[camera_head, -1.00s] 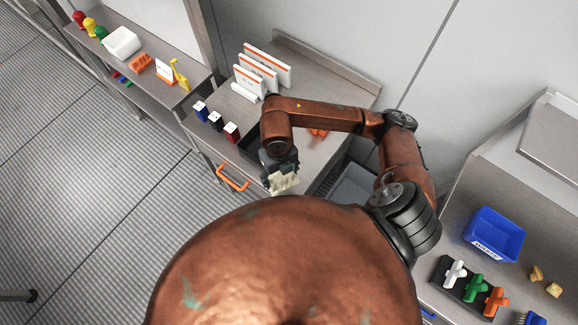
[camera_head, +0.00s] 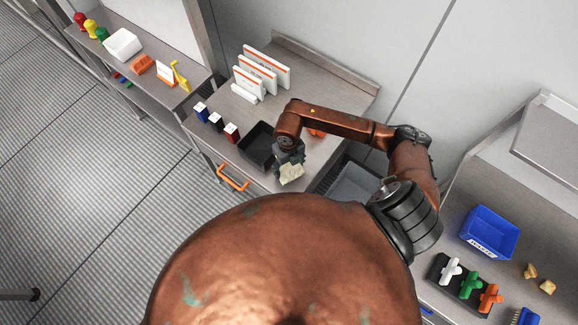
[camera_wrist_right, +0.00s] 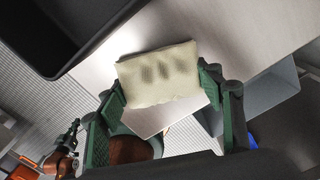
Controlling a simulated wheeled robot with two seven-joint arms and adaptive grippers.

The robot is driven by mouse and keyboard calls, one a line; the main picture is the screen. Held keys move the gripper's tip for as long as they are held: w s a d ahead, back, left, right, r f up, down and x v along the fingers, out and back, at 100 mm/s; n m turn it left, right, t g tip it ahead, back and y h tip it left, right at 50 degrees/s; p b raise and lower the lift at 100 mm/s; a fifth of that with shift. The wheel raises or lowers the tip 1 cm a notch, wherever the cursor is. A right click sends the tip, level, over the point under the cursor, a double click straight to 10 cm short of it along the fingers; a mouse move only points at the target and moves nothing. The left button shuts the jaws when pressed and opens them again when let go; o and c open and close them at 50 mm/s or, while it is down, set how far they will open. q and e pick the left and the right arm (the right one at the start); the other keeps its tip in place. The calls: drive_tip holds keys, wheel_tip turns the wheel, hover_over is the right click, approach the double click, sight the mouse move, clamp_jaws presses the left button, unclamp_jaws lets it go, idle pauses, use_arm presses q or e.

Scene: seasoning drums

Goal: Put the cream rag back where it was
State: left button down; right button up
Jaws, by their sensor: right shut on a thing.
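The cream rag (camera_head: 291,173) is held in my right gripper (camera_head: 289,163), near the front edge of the metal table. In the right wrist view the rag (camera_wrist_right: 160,74) sits between the two green fingers of the gripper (camera_wrist_right: 163,95), with several darker marks on its face. A black tray (camera_head: 257,146) stands on the table just left of the gripper. The tray's wall and corner also show in the right wrist view (camera_wrist_right: 62,64), apart from the rag. My left gripper is not in view.
Blue, black and red small containers (camera_head: 215,122) line the table left of the tray. White upright panels (camera_head: 262,72) stand behind. A grey bin (camera_head: 354,187) is right of the table. An orange object (camera_head: 316,132) lies partly behind my arm. A blue waste bin (camera_head: 489,233) is at right.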

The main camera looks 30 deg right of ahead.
sight(289, 167)
drive_tip(key=shift+f, duration=0.2)
drive_tip(key=o, duration=1.1)
drive_tip(key=shift+r, duration=0.15)
drive_tip(key=shift+r, duration=0.2)
wheel_tip(289, 167, up, 12)
drive_tip(key=shift+w+f+b, duration=0.1)
drive_tip(key=shift+f+b, duration=0.05)
drive_tip(key=shift+b, duration=0.65)
